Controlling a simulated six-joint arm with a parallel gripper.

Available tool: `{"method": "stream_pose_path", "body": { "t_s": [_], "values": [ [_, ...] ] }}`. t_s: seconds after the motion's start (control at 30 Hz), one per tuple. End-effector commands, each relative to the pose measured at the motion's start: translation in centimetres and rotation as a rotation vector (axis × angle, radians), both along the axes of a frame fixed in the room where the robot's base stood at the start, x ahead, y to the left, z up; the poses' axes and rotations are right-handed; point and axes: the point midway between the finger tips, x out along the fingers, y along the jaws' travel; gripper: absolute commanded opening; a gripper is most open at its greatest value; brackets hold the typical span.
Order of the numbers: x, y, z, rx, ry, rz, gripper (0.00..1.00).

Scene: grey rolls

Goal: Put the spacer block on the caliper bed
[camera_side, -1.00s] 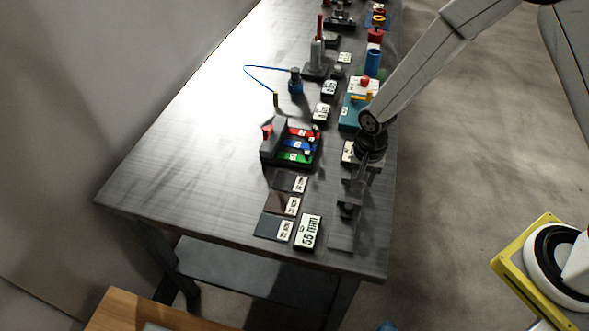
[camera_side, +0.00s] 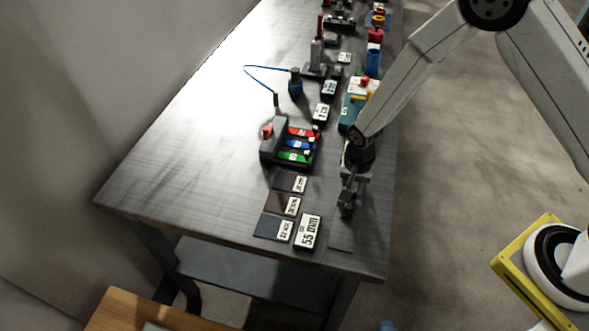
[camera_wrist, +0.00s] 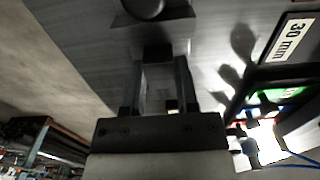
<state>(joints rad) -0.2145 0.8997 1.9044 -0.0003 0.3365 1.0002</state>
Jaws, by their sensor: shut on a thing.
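My gripper (camera_side: 347,207) is near the front right part of the bench and points down. In the wrist view, my gripper (camera_wrist: 157,62) has its two fingers shut on a small dark block (camera_wrist: 157,50), which I take as the spacer block. A dark plate with a round knob (camera_wrist: 146,8) shows beyond the block at the top of the wrist view. It may be part of the caliper, but I cannot tell for sure. The gap between block and plate is unclear. In the side view my gripper mostly hides the block.
A display reading 55 mm (camera_side: 307,232) stands left of my gripper, beside several dark labelled pads (camera_side: 274,227). A holder with red, blue and green strips (camera_side: 298,145) is farther back. A teal box (camera_side: 350,114) stands behind my wrist. The bench's right edge is close.

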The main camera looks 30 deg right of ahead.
Motion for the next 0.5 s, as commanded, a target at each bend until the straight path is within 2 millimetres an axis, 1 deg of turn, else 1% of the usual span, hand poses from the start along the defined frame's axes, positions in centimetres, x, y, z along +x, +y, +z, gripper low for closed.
{"method": "stream_pose_path", "body": {
  "t_s": [0.5],
  "values": [
    [0.03, 0.01, -0.61, 0.000, 0.000, 0.000, 0.00]
  ]
}}
